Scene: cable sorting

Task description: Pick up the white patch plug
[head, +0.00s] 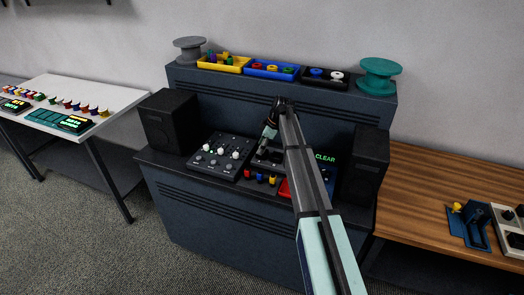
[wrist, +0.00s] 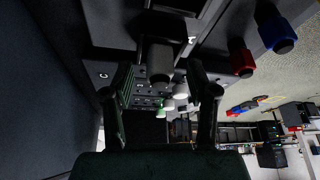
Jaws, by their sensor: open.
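In the wrist view, a pale grey, shadowed plug (wrist: 160,62) points towards the camera between the two fingers of my gripper (wrist: 160,75). It looks like the white patch plug, though the shadow dulls its colour. The fingers are apart, with a gap visible on each side of it. In the head view my gripper (head: 270,128) is over the middle of the dark console (head: 200,222). I cannot pick out the white plug in the head view; my arm covers part of that area.
A red plug (wrist: 241,60) and a blue plug (wrist: 277,32) are to the right in the wrist view. A mixer panel (head: 222,154) with white knobs lies left of my gripper. Yellow (head: 222,68), blue (head: 270,76) and black (head: 325,84) trays stand on the upper shelf. Speakers (head: 168,121) (head: 365,165) flank the console.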

